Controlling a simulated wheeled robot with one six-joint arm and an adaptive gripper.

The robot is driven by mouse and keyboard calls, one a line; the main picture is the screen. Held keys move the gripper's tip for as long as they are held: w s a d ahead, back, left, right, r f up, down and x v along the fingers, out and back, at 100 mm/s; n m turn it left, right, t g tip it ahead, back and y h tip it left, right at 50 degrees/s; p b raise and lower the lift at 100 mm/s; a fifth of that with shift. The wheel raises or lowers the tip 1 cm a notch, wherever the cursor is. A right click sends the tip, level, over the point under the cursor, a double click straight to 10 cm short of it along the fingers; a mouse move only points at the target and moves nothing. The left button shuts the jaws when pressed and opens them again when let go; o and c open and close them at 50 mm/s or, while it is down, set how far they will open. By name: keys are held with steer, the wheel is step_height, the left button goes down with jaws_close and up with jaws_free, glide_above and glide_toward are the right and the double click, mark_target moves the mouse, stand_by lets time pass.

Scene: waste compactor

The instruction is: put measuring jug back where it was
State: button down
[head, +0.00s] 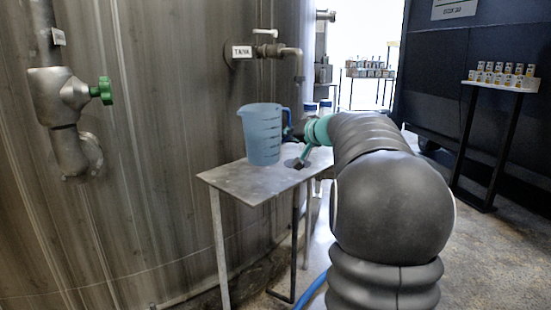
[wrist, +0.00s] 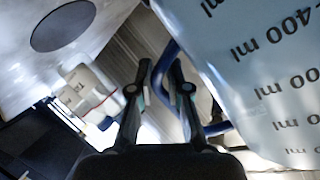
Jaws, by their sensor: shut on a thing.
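The measuring jug (head: 263,135) is translucent blue and upright at the small metal table (head: 240,184) in the head view. Its base is over the tabletop; I cannot tell whether it touches. My gripper (head: 294,133) is at the jug's right side, by the handle. In the wrist view the jug's wall with "400 ml" marks (wrist: 270,60) fills the right. The two dark fingers of my gripper (wrist: 160,72) are closed around the blue handle (wrist: 164,62). A dark round spot (wrist: 62,26) shows on the grey tabletop in the wrist view.
A tap (head: 280,52) sticks out of the big metal tank behind the table. A valve with a green knob (head: 102,90) is at the left. Blue-capped bottles (head: 325,106) stand behind my gripper. A shelf with small boxes (head: 500,82) is at the right.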

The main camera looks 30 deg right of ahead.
steer(key=w+a+f, duration=0.1)
steer(key=a+f, duration=0.1)
steer(key=shift+w+a, duration=0.35)
steer(key=shift+f+b, duration=0.5)
steer(key=shift+f, duration=1.4)
steer(key=c, duration=1.1)
jaws_free()
steer(key=shift+f, duration=0.15)
